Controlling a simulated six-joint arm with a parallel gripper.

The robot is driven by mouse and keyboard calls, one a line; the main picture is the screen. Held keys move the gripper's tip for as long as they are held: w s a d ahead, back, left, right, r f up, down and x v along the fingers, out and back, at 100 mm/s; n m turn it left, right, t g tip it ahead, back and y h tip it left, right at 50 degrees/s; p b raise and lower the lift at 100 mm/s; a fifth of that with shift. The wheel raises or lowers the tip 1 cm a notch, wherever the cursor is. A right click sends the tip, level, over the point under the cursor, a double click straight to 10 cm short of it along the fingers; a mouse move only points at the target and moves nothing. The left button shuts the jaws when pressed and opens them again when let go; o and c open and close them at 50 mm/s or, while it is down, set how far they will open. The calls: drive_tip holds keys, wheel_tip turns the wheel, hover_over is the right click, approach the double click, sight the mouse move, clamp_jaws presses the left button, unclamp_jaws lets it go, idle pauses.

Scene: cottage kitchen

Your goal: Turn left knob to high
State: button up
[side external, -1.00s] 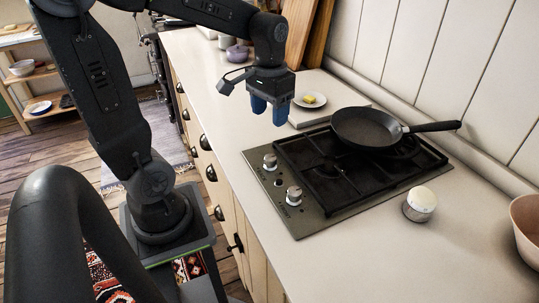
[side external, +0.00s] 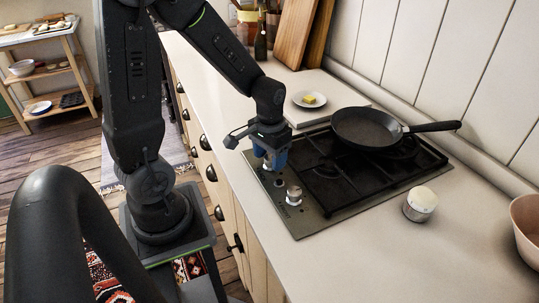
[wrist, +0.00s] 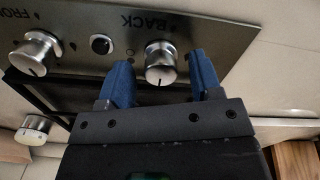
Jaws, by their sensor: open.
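The cooktop (side external: 320,221) has two silver knobs along its near-left edge. The farther knob (wrist: 160,62), marked BACK in the wrist view, is the left one seen from the cabinet front. My gripper (side external: 270,157) points down over it, its blue fingers largely hiding the knob in the side view. In the wrist view my gripper (wrist: 160,60) is open, one finger on each side of this knob, with visible gaps. The knob's dark pointer mark faces the gripper body. The other knob (side external: 294,195) stands clear; it also shows in the wrist view (wrist: 36,52).
A black pan (side external: 367,128) sits on the burner grate, handle to the right. A small round knob-like part (wrist: 101,44) lies between the knobs. A white-topped canister (side external: 420,203) stands right of the cooktop. A plate with a yellow piece (side external: 309,99) is behind. Front counter is clear.

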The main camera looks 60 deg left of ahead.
drive_tip(key=c, duration=0.9)
drive_tip(key=n, duration=0.4)
drive_tip(key=shift+n, duration=0.3)
drive_tip(key=n, duration=0.4)
drive_tip(key=shift+w+d+n, duration=0.1)
drive_tip(key=shift+n, duration=0.2)
drive_tip(key=n, duration=0.4)
drive_tip(key=shift+n, duration=0.3)
drive_tip(key=shift+w+n, duration=0.1)
drive_tip(key=shift+n, duration=2.1)
